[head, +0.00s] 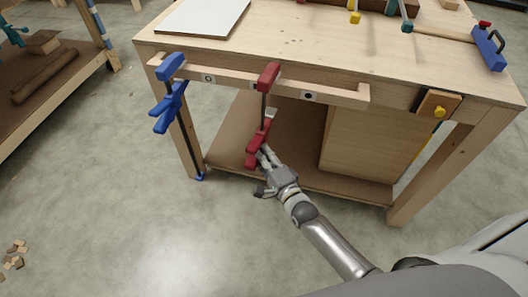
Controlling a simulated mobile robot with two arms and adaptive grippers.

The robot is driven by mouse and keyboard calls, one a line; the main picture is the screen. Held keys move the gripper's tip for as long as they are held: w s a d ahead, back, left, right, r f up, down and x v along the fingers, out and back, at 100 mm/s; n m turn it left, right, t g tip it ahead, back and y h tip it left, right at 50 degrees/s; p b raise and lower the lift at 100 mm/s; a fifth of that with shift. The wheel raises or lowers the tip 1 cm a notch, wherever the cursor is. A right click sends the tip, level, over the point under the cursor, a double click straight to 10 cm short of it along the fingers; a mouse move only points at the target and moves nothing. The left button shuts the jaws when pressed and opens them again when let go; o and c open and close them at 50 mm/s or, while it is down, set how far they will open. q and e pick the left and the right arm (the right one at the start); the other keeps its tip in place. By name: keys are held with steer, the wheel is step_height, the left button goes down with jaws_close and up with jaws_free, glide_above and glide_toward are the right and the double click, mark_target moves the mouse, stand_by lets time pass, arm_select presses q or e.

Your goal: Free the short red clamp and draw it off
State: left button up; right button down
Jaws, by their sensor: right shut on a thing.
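The short red clamp (268,76) sits at the front of the wooden workbench, its upper jaw over a light wooden rail (235,81) along the bench's front edge. Its bar runs down to a red lower part (253,150). My right gripper (266,157) is shut on that lower red part, reaching up from below right. The fingers partly hide where they meet the clamp. A longer blue clamp (170,66) is on the rail's left end, its bar reaching down toward the floor. My left gripper is not in view.
The workbench top (300,45) holds a white board (203,16) at the back left and a blue tool (489,48) at the right. A lower shelf (240,135) and cabinet (365,140) stand under it. Another bench is at the far left. The floor in front is mostly clear.

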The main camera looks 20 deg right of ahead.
mark_target(256, 167)
steer(key=shift+s+a+r+p, duration=0.15)
steer(key=shift+s+a+p, duration=0.35)
steer(key=shift+s+a, duration=0.45)
steer(key=shift+s+a+r+p, duration=0.15)
steer(key=shift+s+a+p, duration=0.45)
steer(key=shift+s, duration=0.55)
arm_select(q)
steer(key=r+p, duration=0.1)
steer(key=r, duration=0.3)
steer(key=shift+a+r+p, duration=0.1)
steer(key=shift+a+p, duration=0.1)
steer(key=shift+p, duration=0.2)
arm_select(e)
steer(key=s+a, duration=0.4)
steer(key=s, duration=0.2)
steer(key=shift+a+r, duration=0.15)
steer(key=shift+a, duration=0.25)
